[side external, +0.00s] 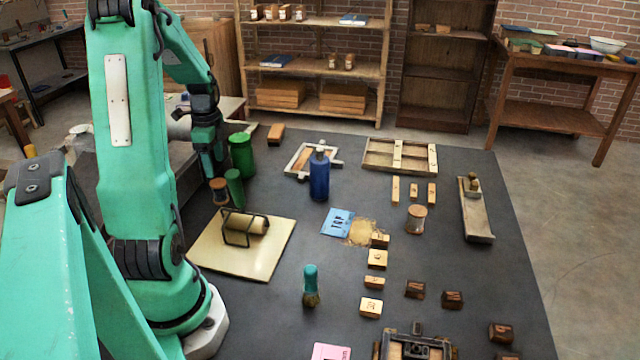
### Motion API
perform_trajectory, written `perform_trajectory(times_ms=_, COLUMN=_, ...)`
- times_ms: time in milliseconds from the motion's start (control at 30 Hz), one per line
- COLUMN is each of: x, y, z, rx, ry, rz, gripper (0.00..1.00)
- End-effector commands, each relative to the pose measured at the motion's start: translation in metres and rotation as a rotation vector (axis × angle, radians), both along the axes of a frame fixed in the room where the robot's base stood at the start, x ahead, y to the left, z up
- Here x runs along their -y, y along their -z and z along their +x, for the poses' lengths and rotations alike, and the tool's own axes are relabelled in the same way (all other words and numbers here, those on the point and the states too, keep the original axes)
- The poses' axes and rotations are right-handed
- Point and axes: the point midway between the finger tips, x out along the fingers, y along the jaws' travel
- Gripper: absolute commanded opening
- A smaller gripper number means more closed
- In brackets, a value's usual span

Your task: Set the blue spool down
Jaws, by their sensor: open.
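A small spool (219,191) with brown wooden ends and a dark, seemingly bluish middle stands on the dark mat, left of the green containers. My gripper (212,172) points down just above the spool, its fingertips at or near the spool's top. The jaws are open. I cannot tell from this side whether a finger still touches the spool. Another wooden spool (417,217) with a pale grey middle stands farther right on the mat.
Green containers (242,155) stand close right of my gripper. A roller (245,227) lies on a cream plate (225,262) in front. A blue bottle (319,180), a teal-handled brush (310,284) and wooden blocks (377,259) stand farther right. Bare mat lies between plate and brush.

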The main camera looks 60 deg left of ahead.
Motion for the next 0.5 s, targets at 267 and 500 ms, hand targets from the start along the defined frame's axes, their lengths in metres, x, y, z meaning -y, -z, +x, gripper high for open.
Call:
perform_trajectory(times_ms=267, x=0.0, y=-0.038, z=0.0, rx=0.001, ry=0.0, rz=0.001, gripper=0.62)
perform_trajectory(times_ms=500, x=0.0, y=-0.048, z=0.0, rx=-0.001, ry=0.0, rz=-0.001, gripper=0.62)
